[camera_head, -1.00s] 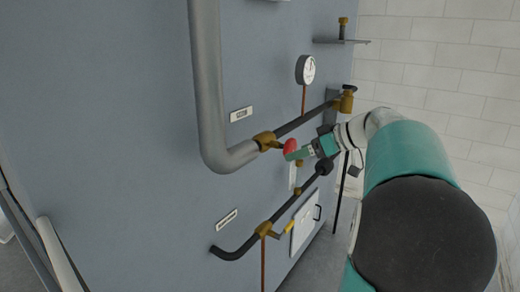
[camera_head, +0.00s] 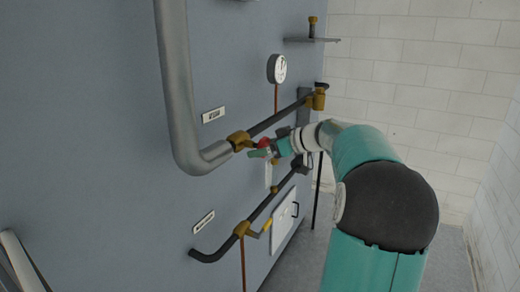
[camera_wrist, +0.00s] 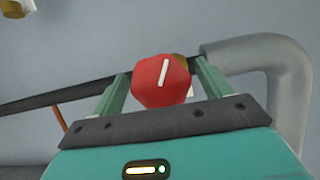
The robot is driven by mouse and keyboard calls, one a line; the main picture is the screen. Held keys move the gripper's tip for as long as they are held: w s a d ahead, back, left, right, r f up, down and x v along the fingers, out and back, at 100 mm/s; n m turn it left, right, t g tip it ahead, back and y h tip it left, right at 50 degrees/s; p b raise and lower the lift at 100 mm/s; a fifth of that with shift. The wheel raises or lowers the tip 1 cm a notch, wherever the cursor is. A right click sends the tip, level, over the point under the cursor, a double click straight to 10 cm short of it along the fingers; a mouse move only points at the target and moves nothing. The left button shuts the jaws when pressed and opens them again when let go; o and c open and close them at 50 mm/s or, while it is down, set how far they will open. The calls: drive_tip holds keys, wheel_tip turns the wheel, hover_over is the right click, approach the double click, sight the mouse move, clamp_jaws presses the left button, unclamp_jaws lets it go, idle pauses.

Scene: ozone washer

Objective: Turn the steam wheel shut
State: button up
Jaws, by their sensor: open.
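The steam wheel is a red knob (camera_wrist: 160,82) with a white line on its face, mounted on a brass valve (camera_head: 238,140) at the end of the big grey pipe. In the wrist view it sits between my two teal fingers, with a gap to each finger. My gripper (camera_wrist: 162,85) is open around or just in front of the knob; I cannot tell how deep. In the head view my gripper (camera_head: 261,149) largely covers the red knob (camera_head: 264,142). The white line is tilted a little from upright.
A thick grey pipe (camera_head: 175,90) bends close to the valve. A dark pipe (camera_head: 275,122) runs right from it, below a round gauge (camera_head: 277,68). A lower pipe (camera_head: 215,256) carries a yellow-handled valve (camera_head: 265,225).

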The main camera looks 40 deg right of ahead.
drive_tip(key=shift+x, duration=0.8)
drive_tip(key=c, duration=1)
